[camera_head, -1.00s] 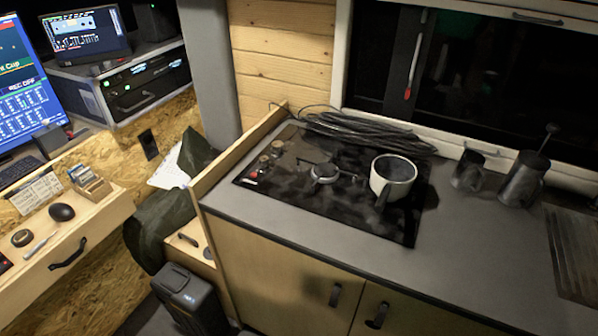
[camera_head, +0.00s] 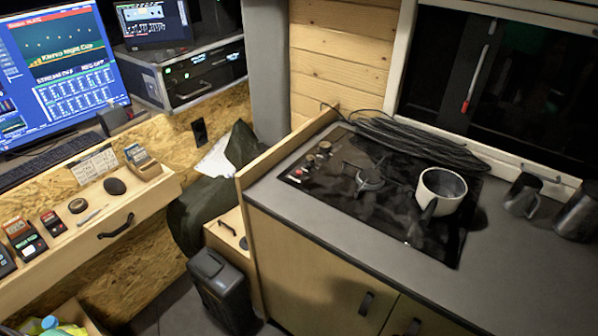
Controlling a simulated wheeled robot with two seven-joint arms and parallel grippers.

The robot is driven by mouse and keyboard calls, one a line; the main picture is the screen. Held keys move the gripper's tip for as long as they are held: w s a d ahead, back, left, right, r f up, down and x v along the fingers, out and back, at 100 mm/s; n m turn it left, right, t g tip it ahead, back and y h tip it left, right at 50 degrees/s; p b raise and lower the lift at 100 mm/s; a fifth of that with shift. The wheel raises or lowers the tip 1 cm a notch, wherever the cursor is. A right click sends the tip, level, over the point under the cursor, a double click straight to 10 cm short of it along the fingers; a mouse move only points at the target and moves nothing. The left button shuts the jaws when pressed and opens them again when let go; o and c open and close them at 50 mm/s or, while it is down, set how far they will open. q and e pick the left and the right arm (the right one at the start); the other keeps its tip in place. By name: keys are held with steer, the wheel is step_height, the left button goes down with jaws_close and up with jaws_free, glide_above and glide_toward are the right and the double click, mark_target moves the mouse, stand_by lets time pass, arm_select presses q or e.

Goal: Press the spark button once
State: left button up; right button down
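The black glass hob (camera_head: 395,211) is set into the grey counter at the right of the view. At its left end are several knobs (camera_head: 318,154) and a small red button (camera_head: 299,172), which may be the spark button; no label is readable. A bare burner (camera_head: 369,180) sits near the knobs. A white pot (camera_head: 442,190) with a dark handle stands on the hob's right part. Neither of my grippers shows in the view.
A coil of black cable (camera_head: 420,140) lies behind the hob. A wooden side panel (camera_head: 285,155) rises along the counter's left edge. A desk with a monitor (camera_head: 62,70) is at the left. The front counter is clear.

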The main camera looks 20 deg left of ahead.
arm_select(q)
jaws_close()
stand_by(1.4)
